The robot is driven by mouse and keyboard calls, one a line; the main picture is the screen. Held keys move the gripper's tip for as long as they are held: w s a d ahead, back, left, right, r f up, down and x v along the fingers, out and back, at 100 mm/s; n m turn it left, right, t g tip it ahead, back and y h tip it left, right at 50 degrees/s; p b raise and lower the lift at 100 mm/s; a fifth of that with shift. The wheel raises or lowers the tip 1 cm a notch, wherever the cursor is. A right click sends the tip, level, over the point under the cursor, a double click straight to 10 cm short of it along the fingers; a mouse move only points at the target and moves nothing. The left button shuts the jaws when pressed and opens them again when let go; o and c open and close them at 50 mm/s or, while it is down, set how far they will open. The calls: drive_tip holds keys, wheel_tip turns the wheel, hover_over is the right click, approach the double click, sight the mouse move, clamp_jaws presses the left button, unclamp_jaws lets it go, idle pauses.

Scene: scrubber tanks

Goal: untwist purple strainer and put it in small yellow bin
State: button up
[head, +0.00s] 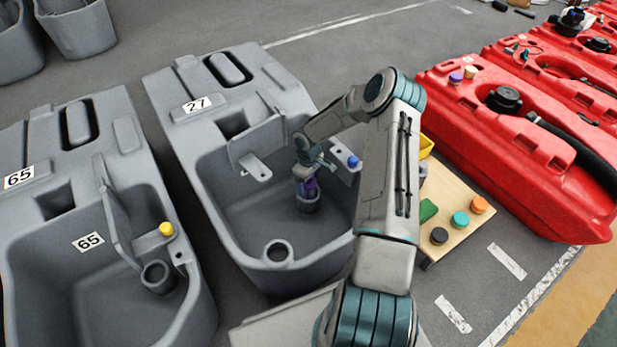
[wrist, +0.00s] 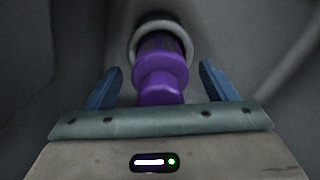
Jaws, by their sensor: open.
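The purple strainer (wrist: 160,75) stands in a round grey socket (wrist: 186,42) inside the grey tank marked 27 (head: 197,104). In the head view the strainer (head: 309,188) shows just under my gripper (head: 305,178). In the wrist view my gripper (wrist: 160,88) is open, with one blue finger on each side of the strainer's top and a gap on both sides. The small yellow bin (head: 426,147) shows only in part, behind my arm at the right of the tank.
A wooden board (head: 455,198) holds several coloured caps and a green block. A hinged grey lid (head: 257,150) stands open beside my gripper. The tank marked 65 (head: 90,243) is at the left, and red tanks (head: 510,140) are at the right.

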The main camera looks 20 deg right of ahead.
drive_tip(key=c, duration=1.2)
drive_tip(key=shift+o, duration=0.2)
drive_tip(key=shift+n, duration=0.5)
drive_tip(key=shift+c, duration=0.2)
drive_tip(key=shift+r+p, duration=0.9)
drive_tip(key=shift+r, duration=0.1)
drive_tip(key=shift+r+p, duration=2.05)
drive_tip(key=shift+r, duration=0.9)
